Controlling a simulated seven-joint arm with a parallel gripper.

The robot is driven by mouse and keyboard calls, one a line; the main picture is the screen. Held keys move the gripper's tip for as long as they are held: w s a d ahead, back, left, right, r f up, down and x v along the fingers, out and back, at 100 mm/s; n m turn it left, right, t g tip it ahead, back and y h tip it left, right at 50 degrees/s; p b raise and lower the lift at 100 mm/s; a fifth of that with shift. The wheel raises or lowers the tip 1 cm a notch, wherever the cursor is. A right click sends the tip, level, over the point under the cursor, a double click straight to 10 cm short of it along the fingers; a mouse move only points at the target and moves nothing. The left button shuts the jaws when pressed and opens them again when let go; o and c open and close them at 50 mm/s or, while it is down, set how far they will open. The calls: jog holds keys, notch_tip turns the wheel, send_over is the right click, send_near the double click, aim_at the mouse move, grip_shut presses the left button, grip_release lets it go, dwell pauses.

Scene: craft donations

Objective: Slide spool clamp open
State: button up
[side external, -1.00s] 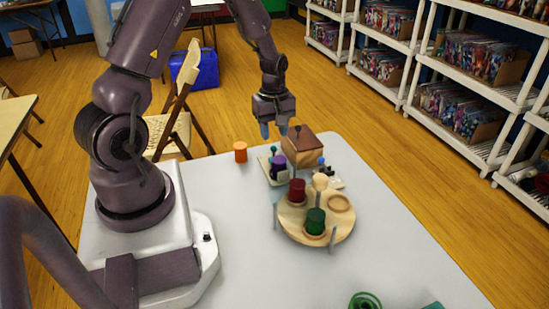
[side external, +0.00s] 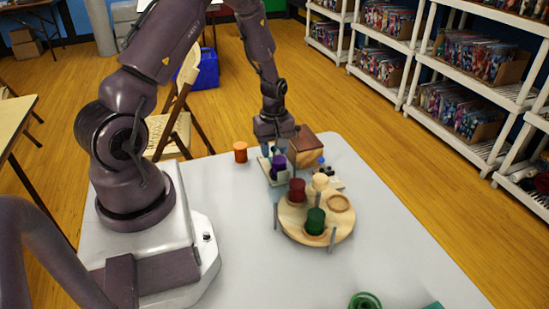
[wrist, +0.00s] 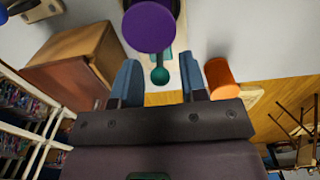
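The spool clamp is a pale plate (side external: 266,176) on the table, with a purple spool (side external: 278,161) on it. In the wrist view the purple spool (wrist: 149,27) is at the top centre, and a teal-green knob (wrist: 159,75) of the clamp shows just below it. My gripper (side external: 275,150) is low over the clamp's far end. In the wrist view my gripper (wrist: 159,64) is open, one blue finger on each side of the knob, with a gap on both sides. Whether the fingertips are level with the knob I cannot tell.
A wooden box (side external: 308,148) stands close beside the clamp, and an orange spool (side external: 240,152) stands on the other side. A round wooden stand (side external: 290,222) with red and green spools is nearer the camera. The table (side external: 235,230) is clear to its left.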

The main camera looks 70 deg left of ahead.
jog(key=c, duration=0.7)
jog(key=shift+a, duration=1.65)
jog(key=o, duration=0.7)
jog(key=shift+o, duration=0.2)
notch_tip(320, 180, up, 8)
jog(key=shift+f, duration=0.25)
